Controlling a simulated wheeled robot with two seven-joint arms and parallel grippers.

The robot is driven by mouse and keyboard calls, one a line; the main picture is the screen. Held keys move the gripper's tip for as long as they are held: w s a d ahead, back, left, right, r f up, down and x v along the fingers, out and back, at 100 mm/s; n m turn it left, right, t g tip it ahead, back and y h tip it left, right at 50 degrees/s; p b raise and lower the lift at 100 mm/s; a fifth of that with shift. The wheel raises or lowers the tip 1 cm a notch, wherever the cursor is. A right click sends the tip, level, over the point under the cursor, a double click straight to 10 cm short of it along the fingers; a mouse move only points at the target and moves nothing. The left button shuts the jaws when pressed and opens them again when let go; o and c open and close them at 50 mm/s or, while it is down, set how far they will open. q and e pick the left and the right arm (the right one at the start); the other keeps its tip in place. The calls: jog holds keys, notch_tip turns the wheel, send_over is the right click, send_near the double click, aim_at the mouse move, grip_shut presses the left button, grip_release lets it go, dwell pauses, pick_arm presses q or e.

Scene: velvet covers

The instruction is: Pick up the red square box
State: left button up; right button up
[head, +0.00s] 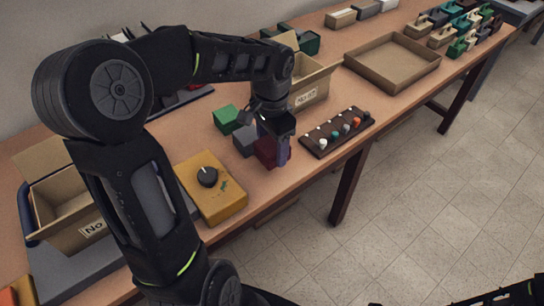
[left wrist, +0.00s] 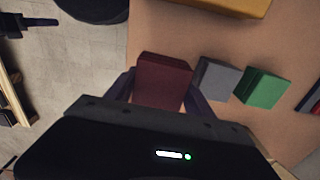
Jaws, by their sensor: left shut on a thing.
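The red square box (head: 265,152) is dark red and sits at the front edge of the wooden table in the head view. In the left wrist view the red box (left wrist: 163,80) lies between the two fingers. My left gripper (head: 274,150) reaches down from above and is shut on the red box; the gripper also shows in the left wrist view (left wrist: 160,92). Whether the box touches the table is hard to tell. Of my right arm only a dark part shows at the bottom right of the head view; its gripper's fingers cannot be made out.
A grey box (head: 244,141) and a green box (head: 227,119) stand close beside the red one. A yellow box with a black knob (head: 212,188) is to the left. A dark board with colored knobs (head: 337,133) is to the right. A cardboard box (head: 312,88) stands behind.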

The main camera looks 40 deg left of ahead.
aim_at(272, 143)
pick_arm(q)
jog(key=shift+r, duration=2.3)
